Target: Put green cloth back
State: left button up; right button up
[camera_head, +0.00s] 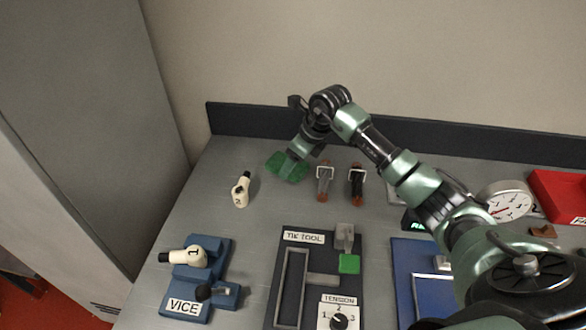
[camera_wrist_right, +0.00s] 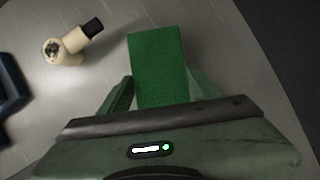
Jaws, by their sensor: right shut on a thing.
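The green cloth (camera_head: 282,166) lies at the back left of the grey bench in the head view. It shows as a flat bright green rectangle in the wrist view (camera_wrist_right: 157,62). My right gripper (camera_head: 293,160) reaches down onto it from above. In the wrist view, the right gripper's fingers (camera_wrist_right: 160,88) are on either side of the cloth and shut on it. The cloth's near end is hidden behind the gripper body. I cannot tell whether the cloth touches the bench. My left gripper is in neither view.
A cream fitting marked 2 (camera_head: 241,189) stands left of the cloth. A blue vice (camera_head: 185,303) holds another marked 1 (camera_head: 186,256). Two clamp-like tools (camera_head: 324,182) are right of the cloth. The tie tool board (camera_head: 277,250) is in front. A dark ledge (camera_head: 240,118) bounds the back.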

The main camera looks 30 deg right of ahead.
aim_at(296, 167)
notch_tip(296, 167, down, 3)
jog(key=shift+r, duration=0.15)
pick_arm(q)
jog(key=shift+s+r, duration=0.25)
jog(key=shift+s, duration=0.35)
pick_arm(e)
jog(key=shift+f, duration=0.2)
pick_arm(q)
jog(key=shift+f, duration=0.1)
pick_arm(e)
jog(key=shift+f, duration=0.1)
jog(key=o, duration=1.2)
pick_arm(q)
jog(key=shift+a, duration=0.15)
pick_arm(e)
jog(key=shift+r, duration=0.25)
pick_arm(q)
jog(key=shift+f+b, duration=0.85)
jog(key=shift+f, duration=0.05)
pick_arm(e)
jog(key=v, duration=1.1)
jog(key=shift+s+d+r, duration=0.15)
jog(key=shift+s+r, duration=0.1)
jog(key=shift+r, duration=0.1)
